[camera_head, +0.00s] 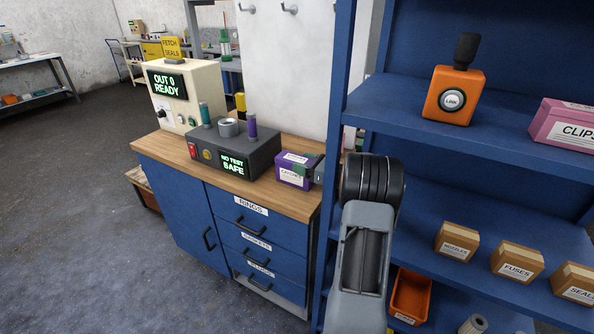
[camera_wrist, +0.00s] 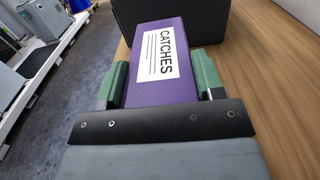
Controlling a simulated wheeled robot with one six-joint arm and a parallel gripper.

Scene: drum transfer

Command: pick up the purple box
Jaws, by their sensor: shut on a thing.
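The purple box (camera_head: 296,170) is at the right end of the wooden bench top, in front of the dark tester. In the wrist view the purple box (camera_wrist: 185,47) shows a white label reading "CATCHES". My gripper (camera_wrist: 163,82) has a green-padded finger on each side of the box and is shut on it. In the head view my gripper (camera_head: 313,170) reaches the box from the right. Whether the box touches the bench top I cannot tell.
A dark tester (camera_head: 234,148) reading "NO TEST SAFE" stands just behind and left of the box. A cream unit (camera_head: 185,95) stands further left. Blue shelving (camera_head: 385,95) with several boxes and an orange device (camera_head: 454,95) rises close on the right.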

